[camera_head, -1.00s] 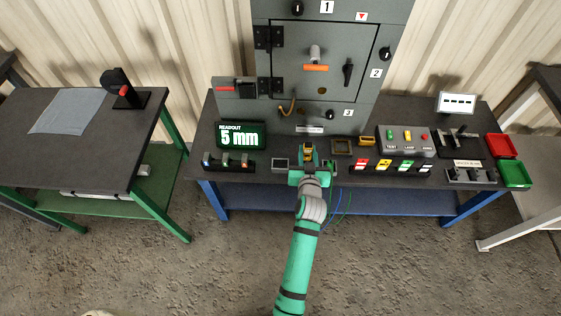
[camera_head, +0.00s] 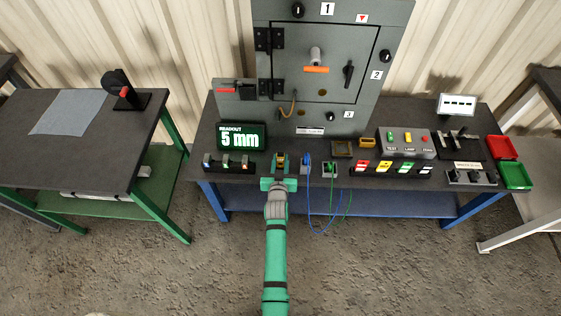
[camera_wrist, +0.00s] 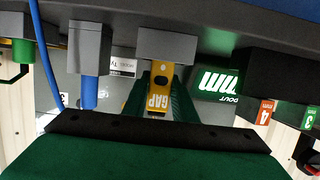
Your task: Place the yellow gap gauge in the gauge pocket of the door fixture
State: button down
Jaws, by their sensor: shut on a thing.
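My gripper (camera_head: 279,180) is at the front edge of the middle table, shut on the yellow gap gauge (camera_head: 281,158). In the wrist view the gauge (camera_wrist: 159,100), marked GAP, stands between the green fingers. Its far end meets the edge of a grey block (camera_wrist: 167,45); I cannot tell whether it is inside or only in front. The block is hidden behind my gripper in the head view. I cannot tell which opening is the gauge pocket.
Blue (camera_head: 306,163) and green (camera_head: 330,167) cabled plugs sit in grey blocks just right of my gripper.

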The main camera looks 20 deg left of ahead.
jog(key=shift+f, duration=0.2)
jog(key=c, duration=1.4)
grip_release()
jog(key=shift+f, duration=0.1)
jog(key=shift+c, duration=0.2)
jog(key=s+d+r, duration=0.1)
jog(key=s+d, duration=0.2)
jog(key=s, duration=0.4)
jog(key=s+d+r+m+h, duration=0.1)
jog(key=s+d, duration=0.2)
jog(key=s, duration=0.5)
jog(key=s+d+r, duration=0.2)
jog(key=s+d, duration=0.2)
jog(key=s, duration=0.3)
jog(key=s+d+r+h, duration=0.1)
jog(key=s+d+r, duration=0.2)
jog(key=s, duration=0.4)
jog(key=s+d+r+m+t+h, duration=0.1)
jog(key=s+d+r, duration=0.2)
jog(key=s+r, duration=0.3)
jog(key=s+d+r+m+h, duration=0.1)
jog(key=s+d+r, duration=0.2)
jog(key=s, duration=0.7)
notch_tip(320, 180, up, 2)
jog(key=shift+s+d+r, duration=0.15)
jog(key=shift+d+r, duration=0.1)
jog(key=shift+d, duration=0.1)
